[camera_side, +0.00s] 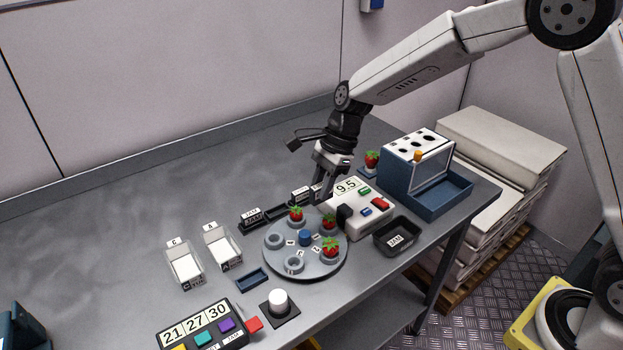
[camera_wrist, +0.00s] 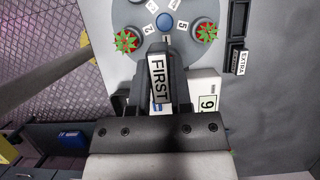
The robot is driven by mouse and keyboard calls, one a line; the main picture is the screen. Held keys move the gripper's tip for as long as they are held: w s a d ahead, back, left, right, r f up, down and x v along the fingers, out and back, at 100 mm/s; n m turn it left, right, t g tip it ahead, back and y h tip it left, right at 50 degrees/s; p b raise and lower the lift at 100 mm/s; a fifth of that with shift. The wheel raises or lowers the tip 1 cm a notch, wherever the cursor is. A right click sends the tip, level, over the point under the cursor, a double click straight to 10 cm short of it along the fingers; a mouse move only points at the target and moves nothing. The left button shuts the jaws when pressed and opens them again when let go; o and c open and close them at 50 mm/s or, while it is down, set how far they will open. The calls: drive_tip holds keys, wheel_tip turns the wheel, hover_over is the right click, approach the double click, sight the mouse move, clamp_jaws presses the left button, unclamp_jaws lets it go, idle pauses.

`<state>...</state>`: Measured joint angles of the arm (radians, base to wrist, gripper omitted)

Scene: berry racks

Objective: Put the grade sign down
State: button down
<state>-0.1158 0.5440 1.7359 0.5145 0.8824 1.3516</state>
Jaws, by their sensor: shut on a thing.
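My gripper (camera_side: 320,192) is shut on a grade sign. In the wrist view the sign (camera_wrist: 158,78) reads FIRST, in black on white, and sits between the fingers (camera_wrist: 160,70). The side view shows my gripper low over the table, behind the turntable and beside the white display box; the held sign is hard to make out there. A dark sign rack (camera_side: 274,212) lies behind the turntable, with a white-labelled sign at its left end. The wrist view shows an EXTRA sign (camera_wrist: 242,62) in the rack (camera_wrist: 236,20).
The grey turntable (camera_side: 274,262) carries several ring cups, some with strawberries. A white box (camera_side: 372,221) reading 9.5 stands close to my gripper. A black JAM tray (camera_side: 381,239), a blue machine (camera_side: 399,179) and two clear boxes (camera_side: 190,270) surround it. The table's back left is clear.

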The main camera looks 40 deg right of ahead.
drive_tip(key=s+a, duration=1.1)
drive_tip(key=s, duration=0.1)
drive_tip(key=shift+s+r, duration=0.15)
drive_tip(key=shift+s, duration=0.25)
drive_tip(key=shift+w+a, duration=0.1)
hover_over(245, 286)
drive_tip(key=d, duration=0.2)
drive_tip(key=shift+f, duration=4.65)
drive_tip(key=shift+a+f, duration=0.15)
drive_tip(key=shift+f, duration=1.7)
